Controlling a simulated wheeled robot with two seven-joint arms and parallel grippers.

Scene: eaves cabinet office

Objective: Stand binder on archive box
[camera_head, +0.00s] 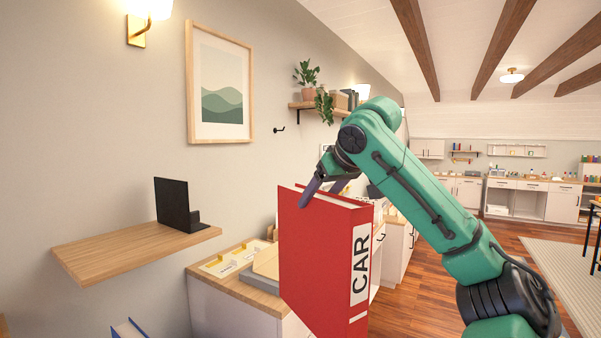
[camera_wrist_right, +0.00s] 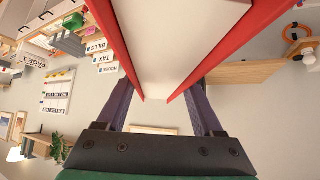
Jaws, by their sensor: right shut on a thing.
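A red binder (camera_head: 318,262) with a white spine label reading "CAR" hangs upright in my right gripper (camera_head: 325,186), in front of the low cabinet in the head view. The gripper is shut on the binder near its top edge. In the right wrist view the binder (camera_wrist_right: 212,55) fills the middle, with its red covers and pale pages between the two dark fingers of the gripper (camera_wrist_right: 163,105). My left gripper is in neither view. I cannot make out the archive box for certain in either view.
A wooden wall shelf (camera_head: 130,250) with a black bookend (camera_head: 176,205) is at the left. A low cabinet (camera_head: 235,308) with a tray on its wooden top stands behind the binder. Part of a blue item (camera_head: 128,328) shows at the bottom edge. Open wooden floor lies to the right.

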